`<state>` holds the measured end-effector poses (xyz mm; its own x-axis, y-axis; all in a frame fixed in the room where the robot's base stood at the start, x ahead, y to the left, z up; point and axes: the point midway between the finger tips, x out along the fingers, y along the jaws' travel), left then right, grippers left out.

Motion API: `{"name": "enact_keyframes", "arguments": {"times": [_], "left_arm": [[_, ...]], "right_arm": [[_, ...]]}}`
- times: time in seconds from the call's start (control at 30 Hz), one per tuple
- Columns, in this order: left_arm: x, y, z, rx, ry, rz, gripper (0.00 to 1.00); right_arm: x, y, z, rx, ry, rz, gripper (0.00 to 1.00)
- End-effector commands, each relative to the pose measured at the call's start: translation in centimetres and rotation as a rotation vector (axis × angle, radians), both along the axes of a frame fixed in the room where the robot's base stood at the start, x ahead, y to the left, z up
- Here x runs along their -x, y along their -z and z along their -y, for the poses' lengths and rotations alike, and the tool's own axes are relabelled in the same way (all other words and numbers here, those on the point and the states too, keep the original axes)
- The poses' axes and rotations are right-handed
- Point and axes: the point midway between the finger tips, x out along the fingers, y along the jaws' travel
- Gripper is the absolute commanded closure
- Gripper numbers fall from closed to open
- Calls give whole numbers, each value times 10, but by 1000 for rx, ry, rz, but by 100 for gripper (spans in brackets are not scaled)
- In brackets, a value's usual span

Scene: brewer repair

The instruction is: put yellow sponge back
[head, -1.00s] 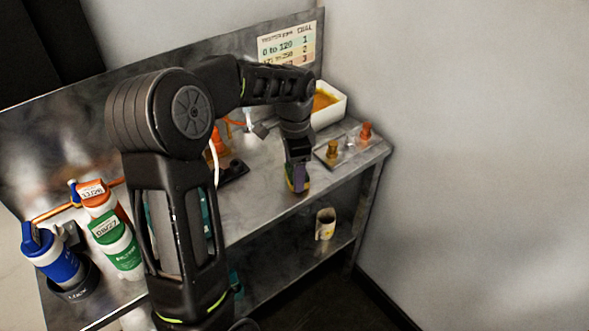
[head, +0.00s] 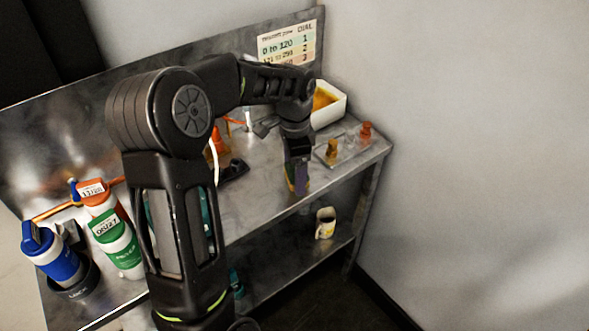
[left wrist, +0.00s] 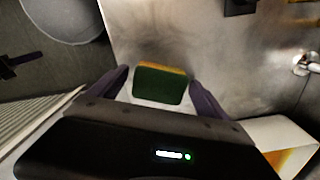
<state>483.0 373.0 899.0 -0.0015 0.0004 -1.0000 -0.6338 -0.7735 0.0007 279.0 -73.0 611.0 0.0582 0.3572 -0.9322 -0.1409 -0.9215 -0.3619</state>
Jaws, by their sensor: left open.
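The sponge (left wrist: 160,84), with a dark green face and a yellow edge, shows in the left wrist view between the two fingers of my left gripper (left wrist: 160,90). The fingers stand apart on either side of it, with gaps visible. In the head view my left gripper (head: 297,182) points down at the front edge of the steel table (head: 262,195), near its right end. A little yellow shows beside the fingers there; most of the sponge is hidden. I cannot tell whether the sponge touches the table. My right gripper is not in view.
A white tub with orange contents (head: 335,104) stands at the back right. Orange and amber fittings (head: 332,151) sit at the right. A mug (head: 325,223) is on the lower shelf. Blue (head: 55,258) and green-white bottles (head: 118,248) stand at the left.

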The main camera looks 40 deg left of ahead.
Motion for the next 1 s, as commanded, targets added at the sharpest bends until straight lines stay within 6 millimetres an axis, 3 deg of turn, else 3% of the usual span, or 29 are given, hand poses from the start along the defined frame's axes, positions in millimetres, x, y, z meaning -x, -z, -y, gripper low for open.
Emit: {"name": "enact_keyframes", "arguments": {"times": [0.17,0.6,0.8,1.0], "left_arm": [[-1,-19,-1,-2,-1,4,12],[-1,-104,0,0,0,4,12],[0,-120,0,0,0,0,12],[0,-121,0,0,0,0,12]], "right_arm": [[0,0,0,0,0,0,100],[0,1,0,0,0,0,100],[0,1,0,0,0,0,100],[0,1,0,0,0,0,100]]}}
